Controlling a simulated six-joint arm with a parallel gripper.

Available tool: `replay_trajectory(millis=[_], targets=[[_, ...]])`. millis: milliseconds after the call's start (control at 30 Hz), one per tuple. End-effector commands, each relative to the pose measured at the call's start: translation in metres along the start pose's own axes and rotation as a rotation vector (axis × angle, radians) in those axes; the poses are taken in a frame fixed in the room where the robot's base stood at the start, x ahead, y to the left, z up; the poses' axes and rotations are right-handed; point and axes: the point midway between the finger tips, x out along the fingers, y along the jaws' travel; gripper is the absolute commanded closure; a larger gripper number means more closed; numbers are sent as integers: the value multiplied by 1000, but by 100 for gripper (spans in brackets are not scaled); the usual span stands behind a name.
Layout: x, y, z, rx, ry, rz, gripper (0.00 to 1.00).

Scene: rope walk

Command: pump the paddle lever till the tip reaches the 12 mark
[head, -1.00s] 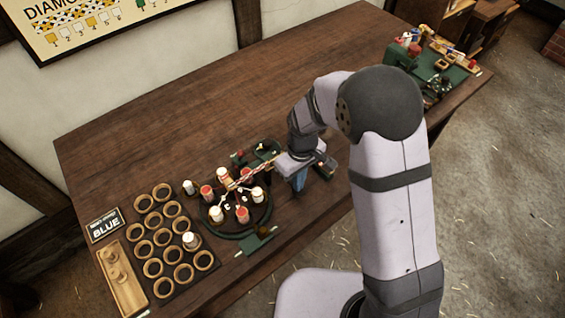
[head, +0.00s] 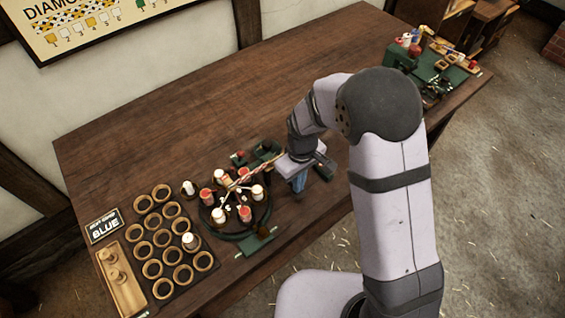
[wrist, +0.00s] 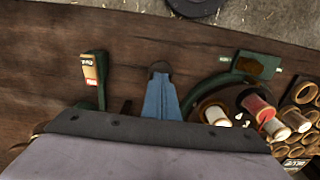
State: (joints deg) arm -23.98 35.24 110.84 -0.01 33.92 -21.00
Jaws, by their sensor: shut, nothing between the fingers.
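The round braiding stand (head: 241,234) carries several red and white bobbins (head: 206,196), with strands rising to a red and white braid (head: 262,170). The braid's tip and any 12 mark cannot be made out. My gripper (head: 298,186) has blue fingers, shut and empty, just right of the stand.
A green bracket with an orange label (wrist: 90,72) stands left of my fingers in the wrist view. Wooden rings (head: 162,238), a tray (head: 112,270) and a BLUE sign (head: 104,226) lie left of the stand. More green gear (head: 440,75) stands at the far right. The table's back is clear.

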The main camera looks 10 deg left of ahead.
Motion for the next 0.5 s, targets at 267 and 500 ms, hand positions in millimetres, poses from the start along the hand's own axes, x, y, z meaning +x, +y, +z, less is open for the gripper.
replay_trajectory(millis=[267, 500], targets=[[-2, 0, 0, 0, 1, 0, 100], [-17, 0, -1, 0, 1, 0, 100]])
